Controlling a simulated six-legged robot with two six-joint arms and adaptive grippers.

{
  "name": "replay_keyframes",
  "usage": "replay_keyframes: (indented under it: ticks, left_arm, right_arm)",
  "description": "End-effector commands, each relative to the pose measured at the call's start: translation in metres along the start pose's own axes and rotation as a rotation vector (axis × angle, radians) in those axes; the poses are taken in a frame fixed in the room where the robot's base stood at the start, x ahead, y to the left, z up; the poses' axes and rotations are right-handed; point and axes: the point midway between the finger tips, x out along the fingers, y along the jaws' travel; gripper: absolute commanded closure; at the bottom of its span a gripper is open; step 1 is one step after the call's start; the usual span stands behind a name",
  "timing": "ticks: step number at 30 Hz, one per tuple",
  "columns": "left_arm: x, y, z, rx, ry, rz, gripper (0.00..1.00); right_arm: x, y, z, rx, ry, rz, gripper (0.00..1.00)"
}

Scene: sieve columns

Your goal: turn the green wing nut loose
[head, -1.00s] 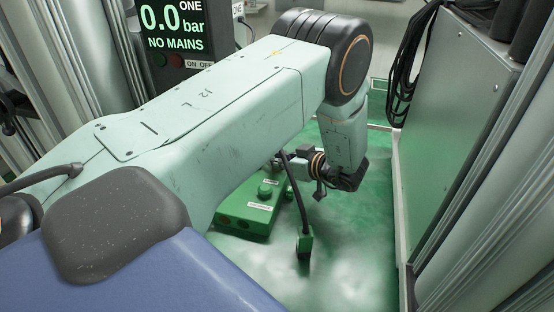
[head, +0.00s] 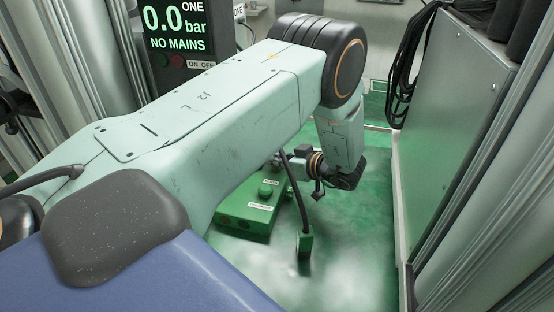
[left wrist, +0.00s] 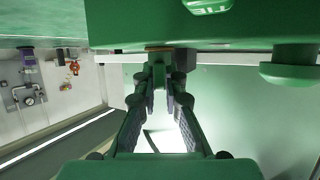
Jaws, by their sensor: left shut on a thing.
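The green box (head: 247,215) stands on the green floor, partly behind my left arm, with a round green knob on top and white labels. My left gripper (head: 279,163) is at its far side, its fingertips partly hidden in the head view. In the left wrist view the fingers (left wrist: 160,80) are shut on a small green piece (left wrist: 158,74) at the box's edge. It fits the green wing nut, but its wings cannot be made out. My right gripper is in neither current view.
A dark bar with a green block (head: 305,244) at its lower end stands in front of the gripper. A grey cabinet (head: 450,130) with black hoses is at the right. A display (head: 175,30) reads 0.0 bar. Open green floor lies right of the box.

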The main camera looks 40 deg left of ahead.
Motion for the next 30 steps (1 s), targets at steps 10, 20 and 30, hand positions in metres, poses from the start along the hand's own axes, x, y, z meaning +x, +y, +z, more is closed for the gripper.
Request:
replay_keyframes:
  ticks: [10, 20, 30]
  left_arm:
    - [0.002, 0.003, 0.000, -0.104, 0.008, -0.225, 1.00]
    - [0.000, 0.002, -0.004, -0.136, 0.006, -0.313, 1.00]
    - [0.000, 0.002, -0.004, -0.135, 0.007, -0.312, 0.84]
  right_arm:
    - [0.035, 0.000, 0.000, 0.000, 0.000, 0.000, 0.50]
    - [0.045, 0.000, 0.000, 0.000, 0.000, 0.000, 0.50]
    - [0.044, 0.000, 0.000, 0.000, 0.000, 0.000, 0.50]
